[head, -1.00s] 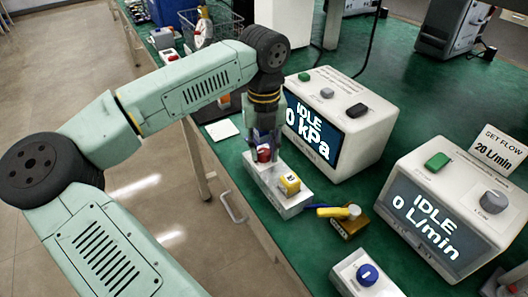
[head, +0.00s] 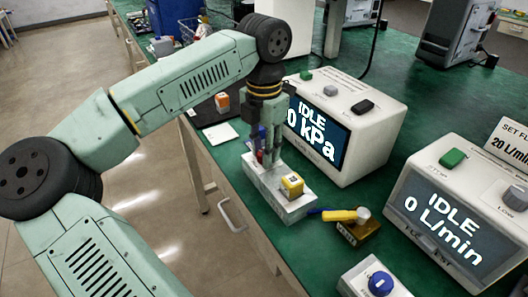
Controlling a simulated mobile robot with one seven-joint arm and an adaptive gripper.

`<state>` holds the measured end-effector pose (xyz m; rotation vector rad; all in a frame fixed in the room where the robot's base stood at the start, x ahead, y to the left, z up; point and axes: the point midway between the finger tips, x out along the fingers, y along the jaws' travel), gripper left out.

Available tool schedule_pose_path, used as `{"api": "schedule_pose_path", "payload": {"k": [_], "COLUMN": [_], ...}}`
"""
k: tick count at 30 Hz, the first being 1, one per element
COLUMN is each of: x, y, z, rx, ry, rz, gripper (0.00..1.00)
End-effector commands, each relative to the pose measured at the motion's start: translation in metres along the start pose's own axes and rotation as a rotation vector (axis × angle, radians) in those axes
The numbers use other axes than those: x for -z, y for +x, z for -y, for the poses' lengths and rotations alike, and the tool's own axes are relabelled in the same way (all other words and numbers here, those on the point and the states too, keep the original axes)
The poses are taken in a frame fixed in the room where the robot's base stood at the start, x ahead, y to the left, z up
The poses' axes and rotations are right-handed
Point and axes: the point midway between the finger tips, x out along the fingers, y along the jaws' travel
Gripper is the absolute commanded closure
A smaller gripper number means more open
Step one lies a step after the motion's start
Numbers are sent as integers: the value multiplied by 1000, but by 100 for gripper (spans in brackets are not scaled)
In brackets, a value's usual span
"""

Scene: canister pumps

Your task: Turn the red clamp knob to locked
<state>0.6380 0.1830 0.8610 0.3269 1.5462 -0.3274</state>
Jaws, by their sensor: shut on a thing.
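The red clamp knob (head: 259,156) sits at the far end of a pale clamp block (head: 282,205). Only a narrow sliver of its red shows between my fingers. My gripper (head: 265,158) points straight down over that end of the block, shut on the knob. Any locked marking is too small or hidden to read.
A white unit reading "IDLE 0 kPa" (head: 345,130) stands close right of my gripper. A brass piece with a yellow lever (head: 345,216) lies nearer. A second unit reads "IDLE 0 L/min" (head: 440,220). A blue-knob block (head: 380,283) is in front. The table edge is left.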

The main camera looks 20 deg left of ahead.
Motion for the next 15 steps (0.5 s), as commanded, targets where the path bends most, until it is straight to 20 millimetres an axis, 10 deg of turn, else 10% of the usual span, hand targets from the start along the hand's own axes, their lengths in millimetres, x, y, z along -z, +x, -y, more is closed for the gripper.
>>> {"api": "schedule_pose_path", "payload": {"k": [15], "x": [-1], "y": [0], "z": [0], "rx": [-1], "ry": [371], "rz": [3], "gripper": [100]}}
